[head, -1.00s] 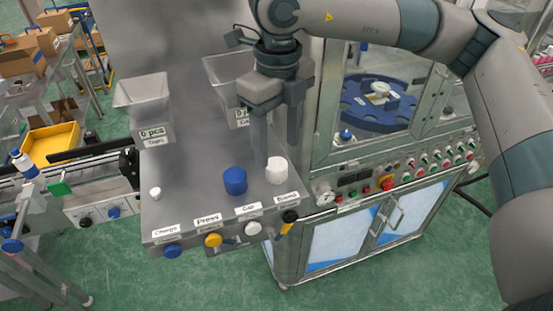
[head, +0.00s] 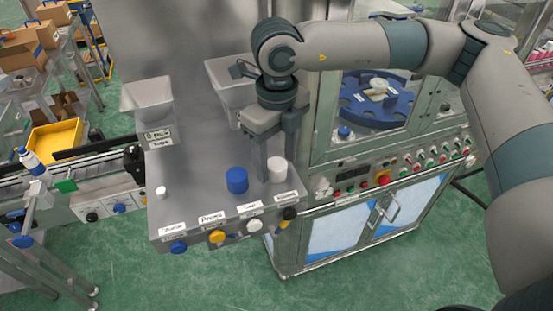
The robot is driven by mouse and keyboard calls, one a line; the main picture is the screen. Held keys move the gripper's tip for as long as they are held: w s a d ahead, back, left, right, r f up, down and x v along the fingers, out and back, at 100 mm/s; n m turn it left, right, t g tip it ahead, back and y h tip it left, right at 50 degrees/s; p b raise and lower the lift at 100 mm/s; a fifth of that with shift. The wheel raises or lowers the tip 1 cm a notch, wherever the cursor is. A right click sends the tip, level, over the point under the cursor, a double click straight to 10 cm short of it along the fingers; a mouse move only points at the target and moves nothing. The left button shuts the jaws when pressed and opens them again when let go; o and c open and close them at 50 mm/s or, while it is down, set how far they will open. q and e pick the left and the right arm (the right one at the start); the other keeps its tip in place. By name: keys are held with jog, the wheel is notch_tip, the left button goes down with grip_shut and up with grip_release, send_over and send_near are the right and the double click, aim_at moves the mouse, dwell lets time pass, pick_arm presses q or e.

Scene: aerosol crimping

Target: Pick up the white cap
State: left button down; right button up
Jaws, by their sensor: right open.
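The white cap (head: 278,171), a short white cylinder, stands upright on the grey metal panel near its right edge. My right gripper (head: 275,170) comes down over it, open, with one finger to the left of the cap and the other at its right, rear side. The cap shows between the fingers; whether either touches it, I cannot tell. My left gripper is not in view.
A larger blue cap (head: 237,180) stands just left of the white cap. A small white piece (head: 161,192) stands at the panel's left. Coloured knobs line the front edge. Two hoppers (head: 146,97) stand behind. The machine frame (head: 310,120) rises close on the right.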

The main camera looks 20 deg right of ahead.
jog(key=shift+f, duration=0.75)
jog(key=shift+c, duration=0.3)
jog(key=c, duration=1)
jog(key=shift+c, duration=0.2)
jog(key=shift+r, duration=0.1)
jog(key=shift+r+b, duration=0.4)
jog(key=r+b, duration=0.2)
jog(key=r, duration=0.1)
jog(key=shift+s+a, duration=0.1)
jog(key=shift+s, duration=0.1)
jog(key=s+a+r+b, duration=0.3)
jog(key=s+r+b, duration=0.2)
jog(key=s, duration=0.6)
jog(key=shift+r+b, duration=0.35)
jog(key=shift+r, duration=0.7)
